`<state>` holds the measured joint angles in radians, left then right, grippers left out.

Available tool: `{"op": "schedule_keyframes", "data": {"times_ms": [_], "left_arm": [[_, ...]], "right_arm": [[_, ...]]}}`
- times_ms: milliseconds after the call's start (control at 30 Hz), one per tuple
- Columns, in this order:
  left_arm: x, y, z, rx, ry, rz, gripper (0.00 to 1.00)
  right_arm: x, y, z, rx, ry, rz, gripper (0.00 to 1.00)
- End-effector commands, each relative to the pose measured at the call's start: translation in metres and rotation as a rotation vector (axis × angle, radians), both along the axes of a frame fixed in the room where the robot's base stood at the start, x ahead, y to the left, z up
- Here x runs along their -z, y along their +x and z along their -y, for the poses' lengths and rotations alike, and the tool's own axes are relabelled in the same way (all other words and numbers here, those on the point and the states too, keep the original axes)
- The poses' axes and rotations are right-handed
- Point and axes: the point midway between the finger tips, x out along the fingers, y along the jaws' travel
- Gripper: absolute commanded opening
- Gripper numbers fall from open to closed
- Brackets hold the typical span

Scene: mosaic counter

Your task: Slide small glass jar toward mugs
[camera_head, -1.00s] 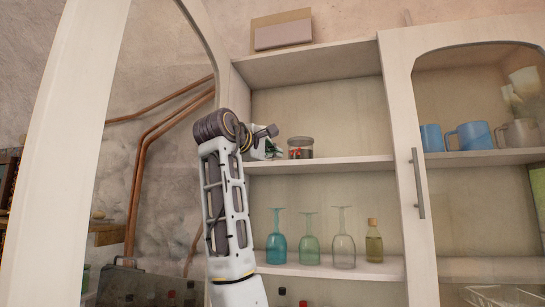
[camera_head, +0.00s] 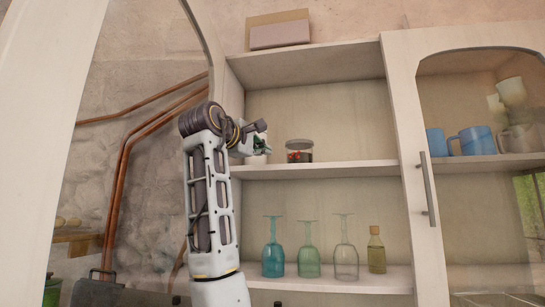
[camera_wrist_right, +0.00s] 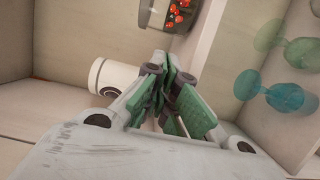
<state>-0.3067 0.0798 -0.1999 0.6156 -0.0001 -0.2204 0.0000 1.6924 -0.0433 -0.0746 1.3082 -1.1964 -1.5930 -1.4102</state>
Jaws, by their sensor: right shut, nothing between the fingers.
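The small glass jar (camera_head: 299,151), with a dark lid and red bits inside, stands upright on the middle shelf. Its lower part shows at the top of the right wrist view (camera_wrist_right: 171,14). My right gripper (camera_head: 266,146) is left of the jar, shut and empty, with a gap between them. Its green-padded fingers meet in the wrist view (camera_wrist_right: 172,72). The blue mugs (camera_head: 473,140) and a greyish mug (camera_head: 517,139) stand further right, behind the glass door. My left gripper is not in view.
A white cylinder (camera_wrist_right: 116,77) stands beside my fingers, mostly hidden in the head view. An upright divider and door frame (camera_head: 405,130) stand between jar and mugs. Upturned glasses (camera_head: 309,250) and a corked bottle (camera_head: 376,249) are below. Shelf right of the jar is clear.

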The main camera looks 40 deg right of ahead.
Motion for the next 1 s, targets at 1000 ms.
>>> {"op": "schedule_keyframes", "data": {"times_ms": [1000], "left_arm": [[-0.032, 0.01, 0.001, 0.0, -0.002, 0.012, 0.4]], "right_arm": [[0.0, 0.038, 0.088, 0.0, 0.001, -0.002, 0.0]]}}
